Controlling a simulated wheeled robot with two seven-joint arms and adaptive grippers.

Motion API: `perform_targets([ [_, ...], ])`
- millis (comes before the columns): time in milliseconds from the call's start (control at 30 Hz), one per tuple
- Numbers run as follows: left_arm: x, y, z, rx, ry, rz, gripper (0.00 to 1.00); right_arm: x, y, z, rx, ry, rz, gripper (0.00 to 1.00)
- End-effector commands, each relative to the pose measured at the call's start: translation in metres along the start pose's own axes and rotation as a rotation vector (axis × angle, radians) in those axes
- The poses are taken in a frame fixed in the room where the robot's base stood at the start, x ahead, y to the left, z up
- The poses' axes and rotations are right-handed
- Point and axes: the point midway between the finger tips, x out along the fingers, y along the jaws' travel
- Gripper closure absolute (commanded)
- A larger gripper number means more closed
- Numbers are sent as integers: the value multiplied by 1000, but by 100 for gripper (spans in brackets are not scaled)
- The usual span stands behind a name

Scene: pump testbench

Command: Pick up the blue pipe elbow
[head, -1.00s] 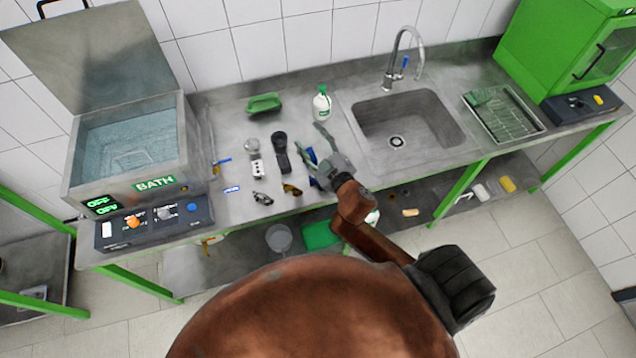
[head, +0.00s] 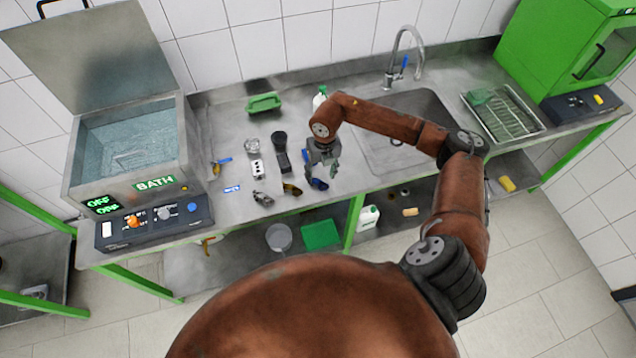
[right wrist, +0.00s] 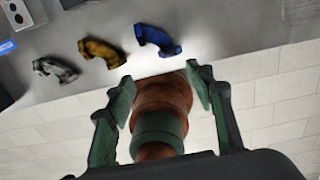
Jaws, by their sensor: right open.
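The blue pipe elbow (head: 319,184) lies on the steel bench near its front edge. It also shows in the right wrist view (right wrist: 157,40), beyond the fingertips and up from the middle. My right gripper (head: 322,160) points down just behind and above the elbow in the head view, apart from it as far as I can see. Its fingers (right wrist: 161,82) are spread open in the right wrist view, with no elbow between them. A yellow elbow (head: 291,189) and a dark metal elbow (head: 262,199) lie to the left. My left gripper is not in view.
A black part (head: 280,140) and a white block (head: 257,168) lie left of the gripper. A green tray (head: 264,103) and a bottle (head: 319,98) stand behind. The sink (head: 440,103) is right, the water bath (head: 185,150) left. The bench's front edge is close.

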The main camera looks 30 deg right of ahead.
Motion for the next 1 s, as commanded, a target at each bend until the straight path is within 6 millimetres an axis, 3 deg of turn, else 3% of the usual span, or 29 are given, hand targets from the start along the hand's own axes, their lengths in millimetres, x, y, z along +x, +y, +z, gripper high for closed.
perform_targets([
  [133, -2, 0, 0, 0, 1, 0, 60, 6, -16, 4, 16, 1, -54, 51],
  [700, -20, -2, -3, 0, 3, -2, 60, 72, -16, 7, 14, 2, -49, 51],
  [1000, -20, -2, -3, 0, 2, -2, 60, 76, -16, 8, 14, 0, -49, 54],
])
